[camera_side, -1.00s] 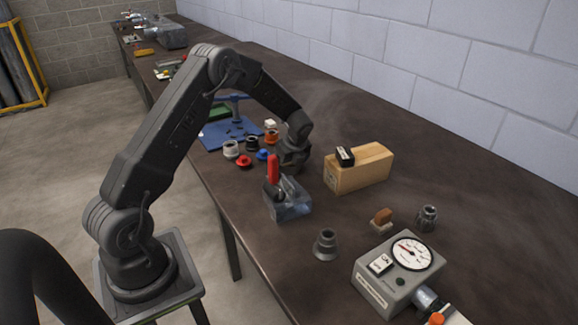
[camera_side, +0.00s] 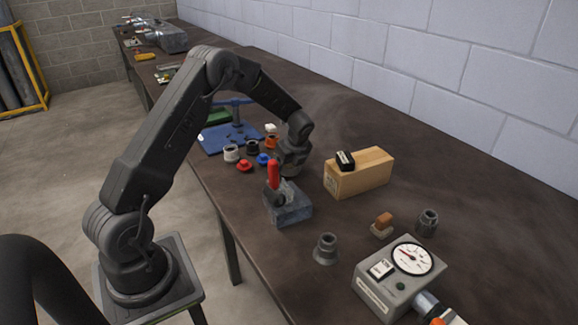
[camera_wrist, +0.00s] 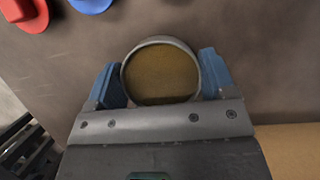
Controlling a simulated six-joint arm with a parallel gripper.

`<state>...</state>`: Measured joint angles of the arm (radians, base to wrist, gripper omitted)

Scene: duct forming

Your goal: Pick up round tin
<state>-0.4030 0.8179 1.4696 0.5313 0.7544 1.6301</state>
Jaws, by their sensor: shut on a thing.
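The round tin (camera_wrist: 160,72) shows in the wrist view as a grey-rimmed circle with a brownish-yellow face. It sits between the two blue jaw pads of my gripper (camera_wrist: 162,79), one on its left side and one on its right. My gripper is shut on the tin. In the side view my gripper (camera_side: 290,168) is low over the bench, behind the red-handled metal block. The tin cannot be made out there. I cannot tell whether it still touches the bench.
A red-handled metal block (camera_side: 288,206) stands just in front of my gripper. A wooden block (camera_side: 362,173) with a black item on top is to the right. Red, blue, black and white small parts lie behind. A gauge box (camera_side: 395,279) is at front right.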

